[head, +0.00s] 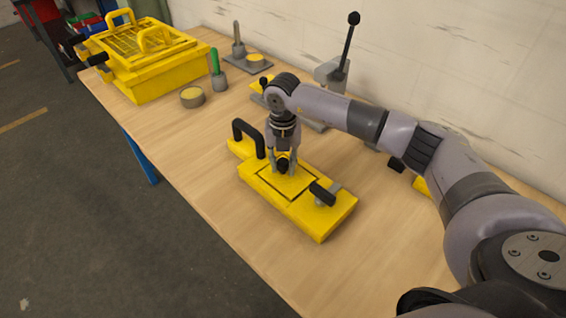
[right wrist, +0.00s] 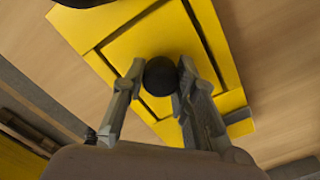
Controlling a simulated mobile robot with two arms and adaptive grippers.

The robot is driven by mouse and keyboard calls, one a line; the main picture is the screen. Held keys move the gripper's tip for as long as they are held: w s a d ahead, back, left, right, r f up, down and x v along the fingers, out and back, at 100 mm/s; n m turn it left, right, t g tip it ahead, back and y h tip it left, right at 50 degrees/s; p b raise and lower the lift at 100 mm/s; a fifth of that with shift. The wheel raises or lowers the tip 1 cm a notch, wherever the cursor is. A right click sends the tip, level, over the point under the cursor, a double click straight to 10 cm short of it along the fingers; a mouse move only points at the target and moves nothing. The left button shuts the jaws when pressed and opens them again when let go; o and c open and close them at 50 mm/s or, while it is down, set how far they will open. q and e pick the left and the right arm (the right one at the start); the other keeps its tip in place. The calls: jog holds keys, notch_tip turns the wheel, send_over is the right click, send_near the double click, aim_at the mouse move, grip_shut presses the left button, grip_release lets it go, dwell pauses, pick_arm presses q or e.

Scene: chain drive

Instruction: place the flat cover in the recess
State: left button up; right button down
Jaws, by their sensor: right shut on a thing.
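The flat cover (head: 291,184) is a yellow plate with a round black knob. It lies over the recess of the yellow base (head: 320,219), with dark gap lines along its edges; I cannot tell whether it is fully down. My right gripper (head: 283,166) points down from above, its fingers on both sides of the knob and shut on it. In the right wrist view the cover (right wrist: 150,45) fills the middle and the fingers (right wrist: 160,88) flank the black knob. My left gripper is not in view.
The base carries a black handle (head: 248,133) at its far end and a black-gripped clamp (head: 323,194) near the cover. A yellow box (head: 150,82), a round cup (head: 192,97) and a green-handled tool (head: 217,72) stand farther back. The front table is clear.

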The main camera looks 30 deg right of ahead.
aim_at(283, 162)
jog(key=shift+f, duration=0.25)
jog(key=shift+f, duration=0.2)
jog(key=c, duration=1.3)
grip_release()
jog(key=shift+r, duration=0.1)
jog(key=shift+r, duration=0.25)
jog(key=shift+w+r, duration=0.1)
jog(key=shift+r, duration=0.2)
notch_tip(283, 162, up, 11)
jog(key=shift+r+b, duration=0.1)
jog(key=shift+b, duration=0.9)
